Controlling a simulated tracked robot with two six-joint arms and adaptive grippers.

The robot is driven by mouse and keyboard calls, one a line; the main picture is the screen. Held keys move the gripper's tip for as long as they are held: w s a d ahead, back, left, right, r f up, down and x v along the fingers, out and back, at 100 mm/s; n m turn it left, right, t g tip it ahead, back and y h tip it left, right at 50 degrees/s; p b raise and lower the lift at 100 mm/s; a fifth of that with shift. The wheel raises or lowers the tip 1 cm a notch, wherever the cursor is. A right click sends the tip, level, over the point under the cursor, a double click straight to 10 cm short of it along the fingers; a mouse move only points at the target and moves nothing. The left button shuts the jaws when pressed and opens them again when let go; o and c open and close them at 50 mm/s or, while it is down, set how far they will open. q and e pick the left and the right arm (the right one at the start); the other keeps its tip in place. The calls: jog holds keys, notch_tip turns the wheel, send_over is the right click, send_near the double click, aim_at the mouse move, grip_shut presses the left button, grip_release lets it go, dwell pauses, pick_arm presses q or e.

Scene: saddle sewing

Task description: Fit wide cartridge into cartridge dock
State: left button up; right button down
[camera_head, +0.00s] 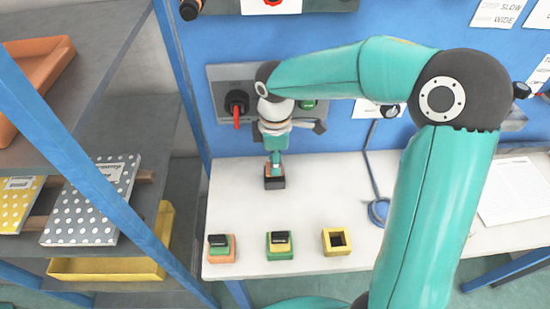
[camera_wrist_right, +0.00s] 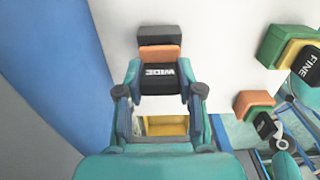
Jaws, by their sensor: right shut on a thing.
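The wide cartridge has an orange body and a black top lettered WIDE (camera_wrist_right: 158,77), seen in the right wrist view. My right gripper (camera_wrist_right: 158,92) is shut on its black top. In the head view the same gripper (camera_head: 275,160) points down over the back of the white table. A dark block (camera_wrist_right: 160,34), which looks like the cartridge dock, is right under the cartridge's orange end; it also shows in the head view (camera_head: 275,184). I cannot tell how deep the cartridge sits in it. My left gripper is not in view.
Along the white table's (camera_head: 330,180) front stand an orange holder (camera_head: 222,256) and a green holder (camera_head: 281,253), each with a black-topped cartridge, and an empty yellow holder (camera_head: 337,248). A wall panel (camera_head: 222,80) with a red handle is behind the gripper.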

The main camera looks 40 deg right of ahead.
jog(key=shift+f+b, duration=0.65)
jog(key=shift+f, duration=0.25)
jog(key=c, duration=0.7)
grip_release()
jog(key=shift+o, duration=0.2)
notch_tip(320, 180, up, 8)
jog(key=shift+f, duration=0.25)
jog(key=shift+s+f, duration=0.1)
